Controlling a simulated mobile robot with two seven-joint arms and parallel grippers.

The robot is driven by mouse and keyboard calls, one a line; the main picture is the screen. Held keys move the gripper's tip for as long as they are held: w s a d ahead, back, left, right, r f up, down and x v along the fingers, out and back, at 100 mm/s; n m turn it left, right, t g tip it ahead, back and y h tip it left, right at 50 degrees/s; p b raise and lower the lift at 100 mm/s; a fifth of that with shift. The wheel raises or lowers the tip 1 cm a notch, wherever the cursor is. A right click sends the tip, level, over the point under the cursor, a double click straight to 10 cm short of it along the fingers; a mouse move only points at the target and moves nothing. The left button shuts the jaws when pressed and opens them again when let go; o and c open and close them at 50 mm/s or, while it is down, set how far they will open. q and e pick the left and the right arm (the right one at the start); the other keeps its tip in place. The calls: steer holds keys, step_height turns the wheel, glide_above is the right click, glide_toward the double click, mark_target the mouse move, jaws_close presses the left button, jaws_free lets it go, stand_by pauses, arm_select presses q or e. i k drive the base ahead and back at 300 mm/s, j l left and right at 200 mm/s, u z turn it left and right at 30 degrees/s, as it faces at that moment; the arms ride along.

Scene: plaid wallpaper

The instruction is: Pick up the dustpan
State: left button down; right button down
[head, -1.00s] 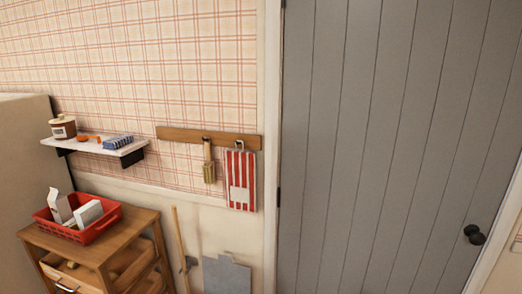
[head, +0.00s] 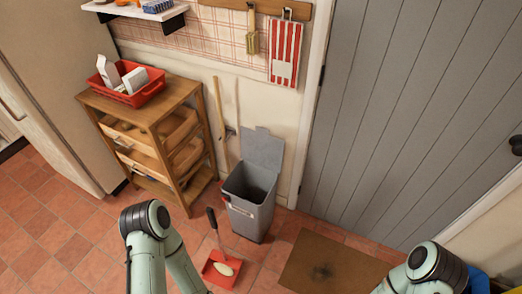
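A red dustpan (head: 217,272) with a black-tipped upright handle (head: 212,220) sits on the tiled floor in the head view, in front of the grey bin. A pale, rounded item (head: 223,268) lies in its pan. My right arm shows at the bottom right, over the mat's edge. Neither gripper shows in the frame.
A grey open-lidded bin (head: 249,196) stands behind the dustpan. A wooden shelf cart (head: 161,117) with a red basket (head: 131,86) is to its left. A brown doormat (head: 322,266) lies to the right by the grey door (head: 415,110). Wooden poles lean on the wall.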

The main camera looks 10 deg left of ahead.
mark_target(223, 270)
steer(key=k+j+u, duration=0.45)
steer(key=k+j, duration=0.45)
steer(key=k, duration=0.05)
